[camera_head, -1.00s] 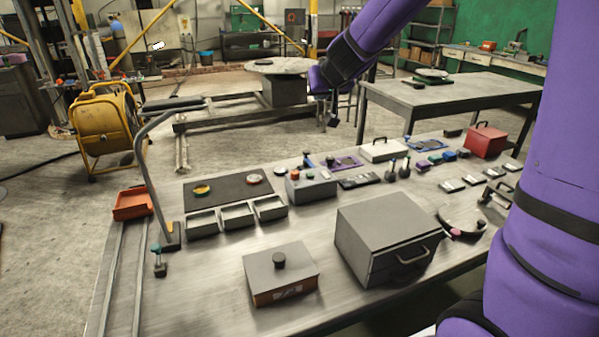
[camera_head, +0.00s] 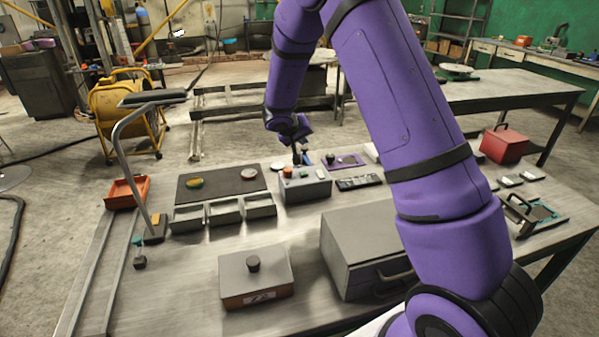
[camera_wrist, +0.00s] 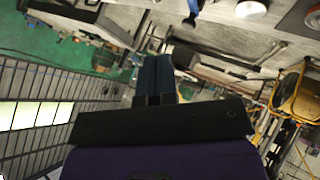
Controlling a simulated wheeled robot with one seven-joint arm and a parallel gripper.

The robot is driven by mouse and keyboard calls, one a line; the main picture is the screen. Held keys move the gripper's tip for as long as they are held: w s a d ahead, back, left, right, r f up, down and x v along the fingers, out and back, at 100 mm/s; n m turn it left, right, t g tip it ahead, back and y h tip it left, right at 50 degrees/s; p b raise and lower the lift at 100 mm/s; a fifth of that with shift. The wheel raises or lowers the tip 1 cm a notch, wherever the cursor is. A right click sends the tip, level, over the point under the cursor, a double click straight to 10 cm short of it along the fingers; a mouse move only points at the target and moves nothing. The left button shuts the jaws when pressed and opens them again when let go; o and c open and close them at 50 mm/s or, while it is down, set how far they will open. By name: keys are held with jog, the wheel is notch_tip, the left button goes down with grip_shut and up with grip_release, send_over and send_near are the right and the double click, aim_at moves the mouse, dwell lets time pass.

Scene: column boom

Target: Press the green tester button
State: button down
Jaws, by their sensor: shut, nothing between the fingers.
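The grey tester box (camera_head: 306,190) stands near the middle of the table in the head view. An orange-red button (camera_head: 287,171) and a small green button (camera_head: 304,173) show on its top. My gripper (camera_head: 297,160) is just behind the box in the picture, pointing down, shut and empty. Whether it touches anything there I cannot tell. In the wrist view the shut dark fingers (camera_wrist: 154,78) point toward the table, which shows tilted at the top; the green button is not clear there.
A dark mat (camera_head: 221,186) and several grey open bins (camera_head: 224,211) lie left of the box. A purple tray (camera_head: 344,161) and a dark remote-like strip (camera_head: 360,183) lie to its right. A large grey case (camera_head: 355,240) and a smaller knobbed box (camera_head: 255,277) stand in front.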

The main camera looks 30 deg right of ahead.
aim_at(302, 172)
jog(key=shift+f, duration=0.3)
jog(key=shift+f, duration=4.3)
jog(key=shift+f, duration=0.2)
jog(key=shift+f, duration=0.2)
jog(key=shift+f, duration=0.45)
jog(key=shift+r, duration=0.9)
